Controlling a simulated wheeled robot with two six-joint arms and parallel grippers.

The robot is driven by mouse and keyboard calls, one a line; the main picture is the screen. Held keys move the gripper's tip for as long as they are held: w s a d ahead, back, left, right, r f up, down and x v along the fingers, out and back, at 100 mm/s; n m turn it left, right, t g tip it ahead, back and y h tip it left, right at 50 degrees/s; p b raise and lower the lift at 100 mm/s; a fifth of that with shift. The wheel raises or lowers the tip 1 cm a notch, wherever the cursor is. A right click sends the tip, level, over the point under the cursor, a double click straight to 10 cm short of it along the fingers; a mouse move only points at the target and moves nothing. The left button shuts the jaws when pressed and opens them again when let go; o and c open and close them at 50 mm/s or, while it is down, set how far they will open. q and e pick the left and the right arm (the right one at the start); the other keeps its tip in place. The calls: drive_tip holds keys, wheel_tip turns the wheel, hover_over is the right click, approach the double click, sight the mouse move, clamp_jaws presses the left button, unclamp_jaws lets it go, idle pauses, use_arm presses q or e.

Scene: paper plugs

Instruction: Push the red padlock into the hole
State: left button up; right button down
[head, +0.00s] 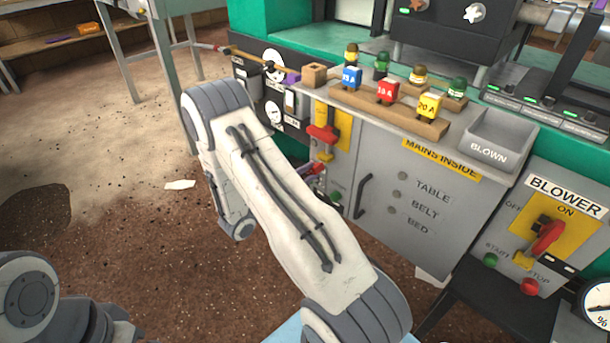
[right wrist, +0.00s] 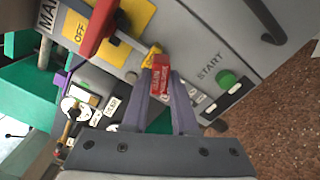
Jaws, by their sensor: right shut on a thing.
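The red padlock (right wrist: 160,80) is between the two purple fingertips of my right gripper (right wrist: 161,88) in the right wrist view. It has white lettering. Its far end is at a small yellow piece (right wrist: 152,57) under the red switch handle; I cannot tell whether they touch. In the head view the red padlock (head: 317,169) shows small below the red handle (head: 323,133), with my right gripper (head: 317,180) mostly hidden behind my own arm. The hole is not clearly visible. My left gripper is not in view.
The grey cabinet (head: 408,240) carries the handle's yellow plate (right wrist: 78,28) and a green START button (right wrist: 226,77). A fuse rack (head: 388,105) and a grey BLOWN bin (head: 487,152) are on top. A blower switch (head: 548,237) is at right. Open floor lies left.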

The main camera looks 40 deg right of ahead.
drive_tip(key=shift+d, duration=0.15)
drive_tip(key=c, duration=0.6)
unclamp_jaws()
drive_tip(key=a, duration=0.3)
drive_tip(key=a+p, duration=0.1)
drive_tip(key=a, duration=0.3)
drive_tip(key=a+p, duration=0.1)
drive_tip(key=a, duration=0.2)
drive_tip(key=shift+s+a, duration=0.2)
drive_tip(key=shift+s, duration=0.2)
drive_tip(key=shift+r, duration=0.1)
